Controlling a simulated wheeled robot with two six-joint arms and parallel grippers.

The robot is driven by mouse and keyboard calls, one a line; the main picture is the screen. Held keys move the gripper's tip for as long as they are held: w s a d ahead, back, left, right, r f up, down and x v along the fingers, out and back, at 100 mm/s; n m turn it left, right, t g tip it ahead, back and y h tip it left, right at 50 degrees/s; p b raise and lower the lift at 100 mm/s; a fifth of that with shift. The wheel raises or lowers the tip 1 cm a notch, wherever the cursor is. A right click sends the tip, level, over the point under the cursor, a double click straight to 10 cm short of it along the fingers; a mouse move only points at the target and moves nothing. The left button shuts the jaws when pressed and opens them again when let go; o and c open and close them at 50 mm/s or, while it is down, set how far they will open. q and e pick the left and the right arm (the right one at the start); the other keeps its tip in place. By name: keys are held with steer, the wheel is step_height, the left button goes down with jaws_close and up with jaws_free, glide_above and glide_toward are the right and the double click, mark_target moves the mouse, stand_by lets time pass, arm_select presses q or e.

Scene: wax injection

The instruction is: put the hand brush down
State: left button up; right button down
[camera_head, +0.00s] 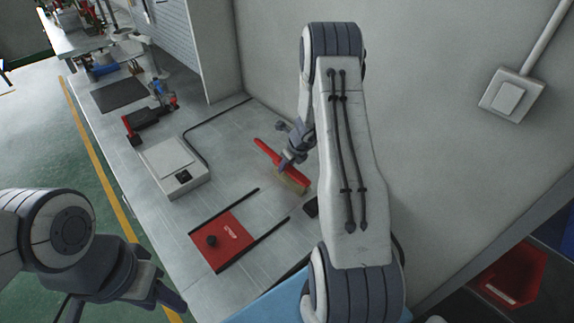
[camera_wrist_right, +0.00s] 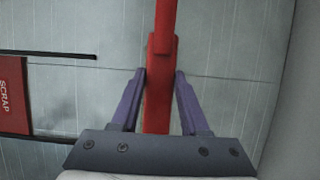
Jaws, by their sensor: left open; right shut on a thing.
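The hand brush (camera_head: 268,152) has a red handle and tan bristles. In the head view it is at the right side of the bench, near the wall. My right gripper (camera_head: 287,163) is shut on it; whether the brush touches the bench top is hard to tell. In the right wrist view the red brush (camera_wrist_right: 158,80) runs between the two fingers of my right gripper (camera_wrist_right: 159,80). My left gripper (camera_head: 168,292) is open and empty at the lower left, off the bench's front edge.
A red scrap plate (camera_head: 222,240) with a black knob lies between two black rails on the bench (camera_head: 235,185). A white scale (camera_head: 172,168) stands further left. A red and black tool (camera_head: 150,115) and a dark mat (camera_head: 119,95) lie beyond. A wall bounds the right side.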

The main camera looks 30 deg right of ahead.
steer(key=shift+s+f+b, duration=0.1)
steer(key=shift+f+b, duration=0.4)
steer(key=shift+f, duration=0.15)
steer(key=shift+c, duration=2.1)
jaws_free()
steer(key=shift+f, duration=0.1)
steer(key=shift+r, duration=0.2)
steer(key=shift+r+p, duration=0.25)
steer(key=shift+p, duration=0.1)
steer(key=p+v, duration=0.3)
steer(key=v, duration=0.9)
steer(key=shift+r, duration=0.4)
